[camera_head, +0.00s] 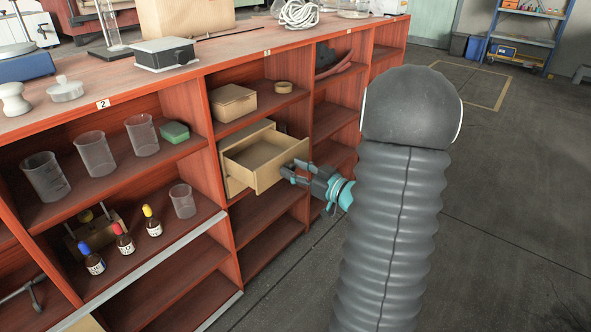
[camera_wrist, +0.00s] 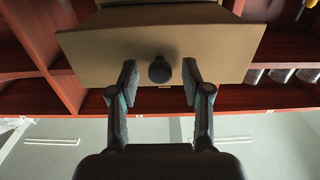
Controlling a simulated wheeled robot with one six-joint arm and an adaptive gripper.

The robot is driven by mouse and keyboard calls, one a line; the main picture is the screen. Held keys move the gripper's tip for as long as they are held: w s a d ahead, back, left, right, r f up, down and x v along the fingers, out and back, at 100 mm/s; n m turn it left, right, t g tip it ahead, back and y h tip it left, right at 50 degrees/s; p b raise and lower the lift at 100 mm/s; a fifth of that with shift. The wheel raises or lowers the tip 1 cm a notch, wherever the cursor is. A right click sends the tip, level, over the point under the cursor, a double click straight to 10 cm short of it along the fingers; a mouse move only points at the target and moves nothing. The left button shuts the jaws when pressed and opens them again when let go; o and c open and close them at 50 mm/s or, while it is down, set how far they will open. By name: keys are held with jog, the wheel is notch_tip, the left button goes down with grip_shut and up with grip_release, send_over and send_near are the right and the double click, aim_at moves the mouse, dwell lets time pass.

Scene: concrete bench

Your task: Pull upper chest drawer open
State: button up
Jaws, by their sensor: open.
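A small beige chest (camera_head: 246,134) stands in a compartment of the red-brown shelving. Its upper drawer (camera_head: 266,157) is pulled well out and looks empty inside. The lower drawer's front (camera_head: 236,187) is partly visible below and looks closed. My gripper (camera_head: 291,171) is at the front of the open drawer. In the wrist view, the drawer front (camera_wrist: 215,55) fills the upper middle, with a dark round knob (camera_wrist: 159,69). My gripper (camera_wrist: 159,82) is open, one finger on each side of the knob, with visible gaps between.
A cardboard box (camera_head: 232,102) and a tape roll (camera_head: 283,87) sit on the shelf above the chest. Beakers (camera_head: 95,153) and small bottles (camera_head: 123,239) stand in the left compartments. Open floor (camera_head: 500,180) lies to the right.

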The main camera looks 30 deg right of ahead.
jog(key=v, duration=1.2)
dwell(0.3)
